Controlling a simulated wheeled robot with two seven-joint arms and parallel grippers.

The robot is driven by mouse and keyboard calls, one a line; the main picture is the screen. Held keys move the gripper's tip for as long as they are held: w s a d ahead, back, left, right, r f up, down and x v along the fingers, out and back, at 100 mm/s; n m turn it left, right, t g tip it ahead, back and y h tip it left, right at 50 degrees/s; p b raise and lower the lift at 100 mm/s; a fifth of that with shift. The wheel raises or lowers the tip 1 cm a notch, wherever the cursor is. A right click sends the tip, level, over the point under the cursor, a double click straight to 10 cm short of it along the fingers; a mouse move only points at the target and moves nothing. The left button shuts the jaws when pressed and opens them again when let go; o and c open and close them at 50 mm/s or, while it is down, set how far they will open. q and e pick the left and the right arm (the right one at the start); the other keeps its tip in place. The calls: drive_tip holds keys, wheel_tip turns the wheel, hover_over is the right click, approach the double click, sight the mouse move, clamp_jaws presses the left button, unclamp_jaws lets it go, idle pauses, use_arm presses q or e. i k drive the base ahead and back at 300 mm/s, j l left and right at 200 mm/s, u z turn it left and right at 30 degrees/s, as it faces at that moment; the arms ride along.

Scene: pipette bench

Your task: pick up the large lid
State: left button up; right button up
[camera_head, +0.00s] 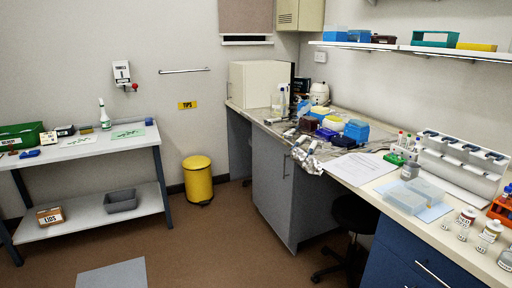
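I cannot single out the large lid with certainty. Two clear, pale plastic pieces lie on the near right part of the bench: a rear one (427,189) and a front one (405,200). They rest on or beside a light blue sheet (436,213), and I cannot tell whether they are lids or boxes. A brown box (49,216) labelled "LIDS" stands on the lower shelf of the left table; its contents are too small to make out. Neither of my grippers shows in the head view.
The long bench holds a white pipette stand (462,166), bottles (490,234), an orange rack (501,209), paper (358,168) and silvery clutter (306,158). A black stool (355,215) stands under it. A yellow bin (198,180) stands by the wall. The middle floor is mostly open.

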sight(408, 203)
drive_tip(key=i+z, duration=0.1)
drive_tip(key=i, duration=0.45)
drive_tip(key=i+j+z, duration=0.1)
drive_tip(key=i, duration=0.45)
drive_tip(key=i+j+z, duration=0.1)
drive_tip(key=i, duration=0.45)
drive_tip(key=i+j+z, duration=0.1)
drive_tip(key=i, duration=0.4)
drive_tip(key=i+j+z, duration=0.4)
drive_tip(key=i, duration=0.25)
drive_tip(key=z, duration=2.3)
drive_tip(key=u, duration=2.25)
